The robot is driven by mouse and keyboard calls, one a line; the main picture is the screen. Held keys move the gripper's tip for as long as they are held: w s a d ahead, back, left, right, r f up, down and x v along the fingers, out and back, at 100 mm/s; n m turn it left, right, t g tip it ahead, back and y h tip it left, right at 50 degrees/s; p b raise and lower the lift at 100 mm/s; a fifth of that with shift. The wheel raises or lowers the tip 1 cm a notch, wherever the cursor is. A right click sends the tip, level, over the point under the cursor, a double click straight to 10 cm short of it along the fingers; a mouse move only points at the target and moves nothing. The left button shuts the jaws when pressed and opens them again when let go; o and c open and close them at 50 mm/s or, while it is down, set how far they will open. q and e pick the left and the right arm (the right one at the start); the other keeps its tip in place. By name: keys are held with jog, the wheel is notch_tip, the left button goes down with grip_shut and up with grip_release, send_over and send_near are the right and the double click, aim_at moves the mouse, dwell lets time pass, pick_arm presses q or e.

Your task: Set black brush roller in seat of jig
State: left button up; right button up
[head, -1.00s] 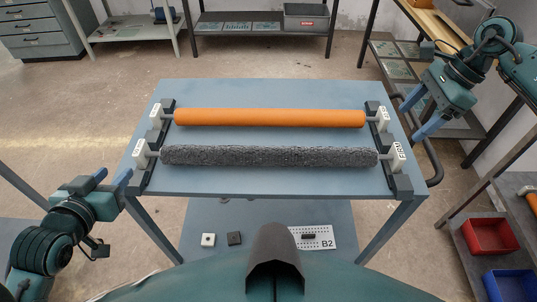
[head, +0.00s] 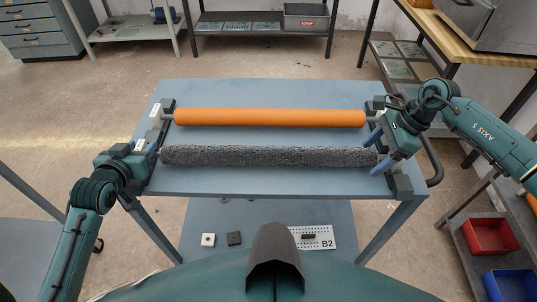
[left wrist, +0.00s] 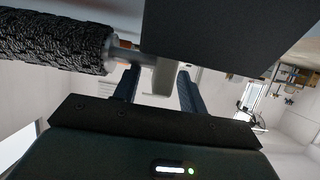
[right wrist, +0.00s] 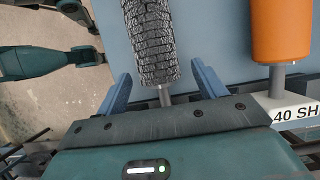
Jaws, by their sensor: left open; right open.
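The black brush roller (head: 270,156) lies level across the table, its ends at the dark end supports (head: 401,186). My left gripper (head: 150,153) is open at its left end. In the left wrist view, the open fingers (left wrist: 157,88) stand either side of a pale end block (left wrist: 163,76) on the roller's shaft. My right gripper (head: 378,151) is open at its right end. In the right wrist view, the roller's end and thin shaft (right wrist: 165,95) lie between the open fingers (right wrist: 160,85). The grippers hide most of the end blocks and seats in the head view.
An orange roller (head: 270,117) lies parallel behind the black one, near my right gripper. The blue table (head: 260,184) is bare in front. A lower shelf holds small blocks and a B2 plate (head: 312,238). Red (head: 490,236) and blue bins stand at right.

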pick_arm(q)
jog(key=shift+c, duration=0.3)
pick_arm(e)
jog(key=shift+c, duration=0.3)
pick_arm(q)
grip_shut()
pick_arm(e)
jog(key=c, duration=1.4)
jog(key=shift+c, duration=0.2)
pick_arm(q)
jog(key=shift+w, duration=0.1)
